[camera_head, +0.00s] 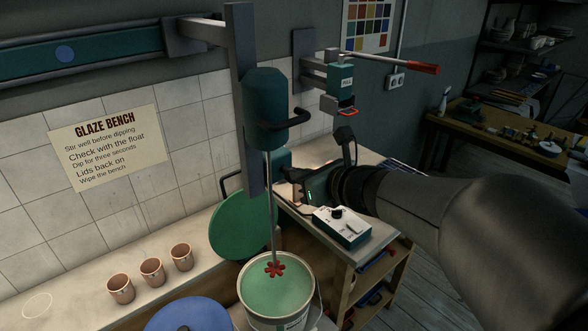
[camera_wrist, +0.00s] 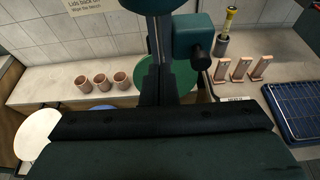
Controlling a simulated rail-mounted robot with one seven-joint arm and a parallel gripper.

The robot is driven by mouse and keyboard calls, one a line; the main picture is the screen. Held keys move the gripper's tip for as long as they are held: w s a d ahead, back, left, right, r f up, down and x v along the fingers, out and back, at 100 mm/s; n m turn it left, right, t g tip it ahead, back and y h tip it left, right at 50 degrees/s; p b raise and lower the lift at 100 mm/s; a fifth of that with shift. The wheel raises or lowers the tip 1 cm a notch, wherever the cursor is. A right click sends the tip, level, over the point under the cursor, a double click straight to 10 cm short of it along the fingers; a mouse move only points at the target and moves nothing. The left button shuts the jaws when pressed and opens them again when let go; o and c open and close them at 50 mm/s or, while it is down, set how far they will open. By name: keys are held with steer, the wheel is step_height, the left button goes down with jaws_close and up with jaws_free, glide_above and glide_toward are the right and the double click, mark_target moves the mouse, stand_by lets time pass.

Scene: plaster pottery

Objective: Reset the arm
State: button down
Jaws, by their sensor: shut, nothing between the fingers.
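My gripper (camera_head: 284,174) is at the end of my arm, which reaches in from the right in the head view. It is held beside the stirrer column, above the bench and to the left of the control box. In the wrist view my gripper (camera_wrist: 160,88) points away from the camera with its dark fingers together and nothing between them. The fingertips are small and partly hard to make out in the head view.
The teal stirrer (camera_head: 265,105) hangs with its red paddle (camera_head: 274,268) over the glaze bucket (camera_head: 262,319). A control box (camera_head: 342,228) stands below my wrist. Several clay cups (camera_head: 152,272) stand left. A red-tipped lever (camera_head: 422,68) sticks out above my arm.

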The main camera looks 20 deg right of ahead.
steer(key=s+a+f+n+g, duration=0.75)
steer(key=s+n, duration=0.35)
steer(key=n, duration=0.3)
steer(key=s+d+f+n+g+h, duration=0.4)
steer(key=s+f+n, duration=0.3)
steer(key=n, duration=1)
steer(key=s+d+h, duration=0.1)
steer(key=s, duration=0.2)
steer(key=shift+s+d+f+h, duration=0.2)
steer(key=shift+d+f+h, duration=0.05)
steer(key=shift+d+h, duration=0.05)
